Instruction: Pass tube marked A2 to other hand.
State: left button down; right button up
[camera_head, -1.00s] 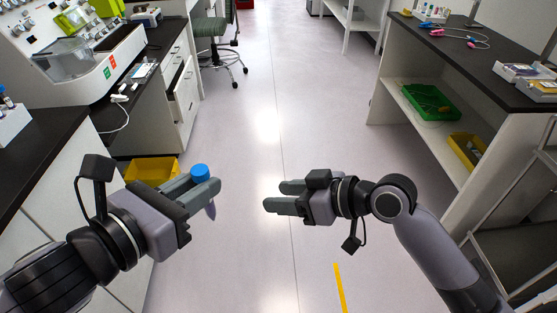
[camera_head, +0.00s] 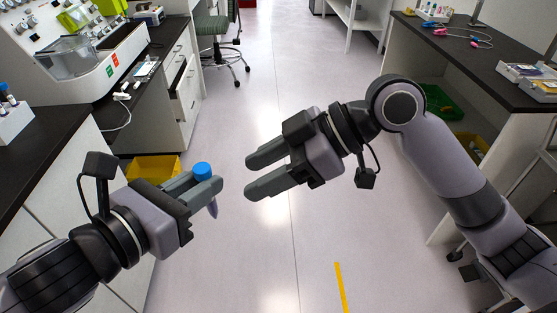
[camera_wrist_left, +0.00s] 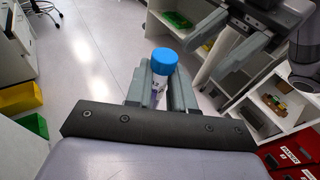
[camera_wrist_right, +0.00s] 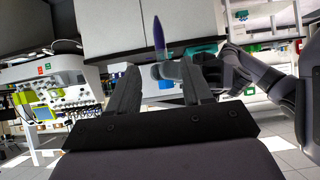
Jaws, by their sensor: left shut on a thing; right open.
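The tube (camera_head: 202,172) has a blue cap and a tapered purple-looking lower end. It stands nearly upright in my left gripper (camera_head: 207,184), which is shut on it just below the cap. In the left wrist view the tube (camera_wrist_left: 160,78) shows a white label with dark marking, only partly readable. My right gripper (camera_head: 252,177) is open and empty, a short gap to the right of the tube, its fingers pointing toward it. In the right wrist view the tube's tapered end (camera_wrist_right: 159,35) shows beyond the fingers, between them and apart from them.
A yellow bin (camera_head: 152,168) is behind my left gripper near the left cabinets. A dark-topped bench (camera_head: 455,60) with a shelf stands at the right. A green chair (camera_head: 215,30) is at the back. The floor between the benches is clear.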

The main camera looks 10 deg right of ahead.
aim_at(215, 198)
jog(key=x, duration=0.9)
jog(key=shift+a+f, duration=0.1)
jog(key=shift+f, duration=0.05)
grip_shut()
pick_arm(q)
jog(key=c, duration=0.9)
grip_release()
jog(key=shift+s+d, duration=0.1)
